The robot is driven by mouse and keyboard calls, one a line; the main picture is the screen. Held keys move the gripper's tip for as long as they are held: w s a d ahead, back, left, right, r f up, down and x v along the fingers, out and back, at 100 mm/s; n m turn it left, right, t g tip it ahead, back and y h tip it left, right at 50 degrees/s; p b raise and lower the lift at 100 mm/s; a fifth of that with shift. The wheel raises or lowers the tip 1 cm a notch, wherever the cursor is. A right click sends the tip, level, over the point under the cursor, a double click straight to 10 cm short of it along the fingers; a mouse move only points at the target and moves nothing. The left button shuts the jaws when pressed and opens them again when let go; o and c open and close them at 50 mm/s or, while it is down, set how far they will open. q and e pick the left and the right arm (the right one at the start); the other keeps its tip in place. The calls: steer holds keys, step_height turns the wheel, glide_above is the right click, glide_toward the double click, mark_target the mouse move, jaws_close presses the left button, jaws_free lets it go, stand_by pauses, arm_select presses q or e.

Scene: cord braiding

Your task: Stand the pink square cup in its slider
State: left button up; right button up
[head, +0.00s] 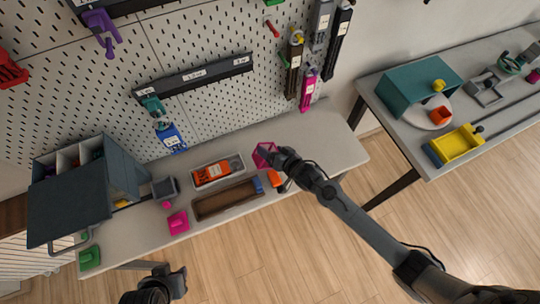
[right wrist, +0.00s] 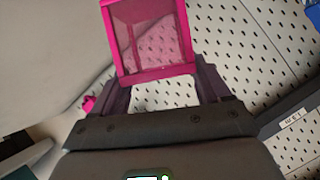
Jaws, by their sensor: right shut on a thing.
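The pink square cup (head: 264,154) is held in my right gripper (head: 281,157), above the far right part of the workbench. In the right wrist view the cup (right wrist: 150,38) has a bright pink rim and see-through sides, and sits between the two dark fingers of the right gripper (right wrist: 160,82). A pink piece (head: 178,222) lies at the bench's front edge, left of the cup; I cannot tell whether it is the slider. My left gripper (head: 173,279) is at the bottom, in front of the bench; its fingers are not clear.
A grey tray with an orange item (head: 212,172), a brown tray (head: 228,200) and an orange piece (head: 276,180) are on the bench (head: 335,150). A grey cabinet (head: 80,195) stands left. A pegboard (head: 215,105) rises behind. A second table (head: 420,125) is at right.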

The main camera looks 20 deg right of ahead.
steer(key=shift+w+a+f, duration=0.2)
steer(key=shift+w+f, duration=0.15)
steer(key=shift+w, duration=0.15)
steer(key=shift+f, duration=0.2)
steer(key=shift+f+b, duration=0.35)
steer(key=shift+f, duration=1.45)
